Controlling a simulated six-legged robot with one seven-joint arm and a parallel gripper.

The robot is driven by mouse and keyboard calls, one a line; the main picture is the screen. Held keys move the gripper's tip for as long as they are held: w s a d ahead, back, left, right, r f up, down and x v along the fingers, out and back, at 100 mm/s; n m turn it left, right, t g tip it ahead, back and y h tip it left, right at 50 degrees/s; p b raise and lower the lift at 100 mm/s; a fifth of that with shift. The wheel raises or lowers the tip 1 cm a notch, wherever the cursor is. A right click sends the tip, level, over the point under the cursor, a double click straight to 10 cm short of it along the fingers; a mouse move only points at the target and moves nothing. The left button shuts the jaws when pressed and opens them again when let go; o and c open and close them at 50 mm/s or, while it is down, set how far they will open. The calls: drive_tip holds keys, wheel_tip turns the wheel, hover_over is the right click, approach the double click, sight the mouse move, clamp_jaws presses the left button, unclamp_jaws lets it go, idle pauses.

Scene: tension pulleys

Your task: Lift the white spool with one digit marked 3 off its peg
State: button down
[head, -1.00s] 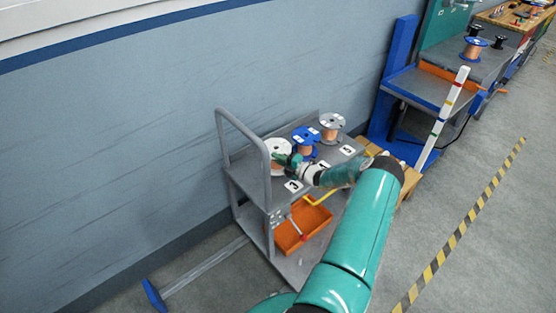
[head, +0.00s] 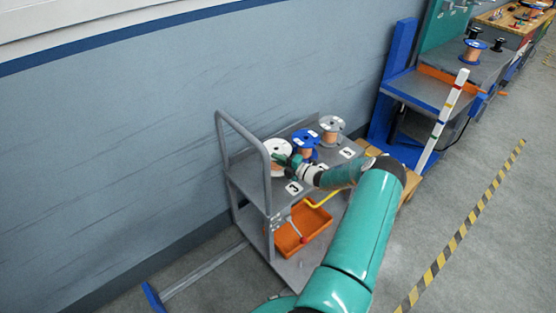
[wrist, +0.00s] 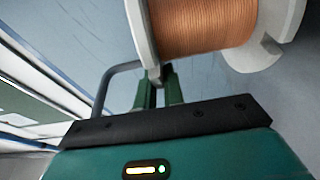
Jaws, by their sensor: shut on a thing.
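The white spool (head: 279,147), wound with copper wire, is at the handle end of the grey cart's top shelf, near a label marked 3 (head: 293,188). In the wrist view the copper winding (wrist: 200,27) between its pale flanges fills the top. My gripper (wrist: 160,76) is shut on the rim of the near flange with its green fingers. In the head view my gripper (head: 295,161) reaches the spool from the right. The peg is hidden, and I cannot tell how far up it the spool sits.
A blue spool (head: 305,142) stands close beside the white one, and a grey spool (head: 331,128) is farther along. The cart's tubular handle (head: 222,150) rises just left. An orange tray (head: 303,231) is on the lower shelf. The wall is behind.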

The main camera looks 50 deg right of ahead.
drive_tip(key=shift+r, duration=0.15)
drive_tip(key=shift+r, duration=1.7)
drive_tip(key=shift+r, duration=0.1)
drive_tip(key=shift+r, duration=1.6)
drive_tip(key=shift+r, duration=0.2)
drive_tip(key=shift+r, duration=1.35)
wheel_tip(320, 180, up, 4)
